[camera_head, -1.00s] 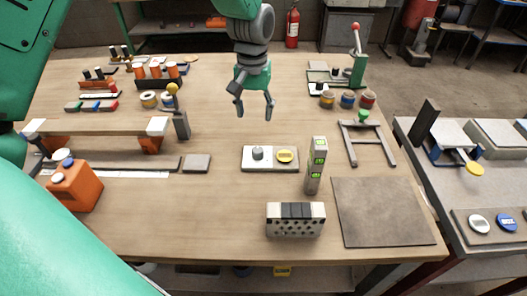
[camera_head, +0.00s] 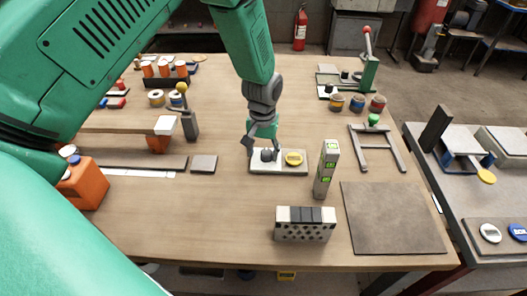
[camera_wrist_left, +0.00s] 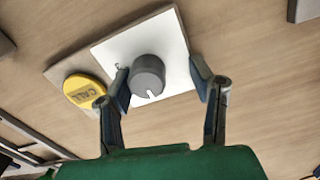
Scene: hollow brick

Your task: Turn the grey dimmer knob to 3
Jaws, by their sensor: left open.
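The grey dimmer knob (camera_wrist_left: 148,76) sits on a white plate (camera_wrist_left: 112,54) and has a white pointer mark on its rim. In the left wrist view it lies between the open fingers of my left gripper (camera_wrist_left: 163,88), with gaps on both sides. In the head view the knob (camera_head: 268,154) is at the left end of the panel, and my left gripper (camera_head: 264,143) is over it and partly hides it. No numbers are readable on the plate. My right gripper is not in view.
A yellow CALL button (camera_head: 293,158) sits beside the knob on the same panel. A grey level with green vials (camera_head: 326,170) stands upright to the right. A hollow brick (camera_head: 305,224) lies in front.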

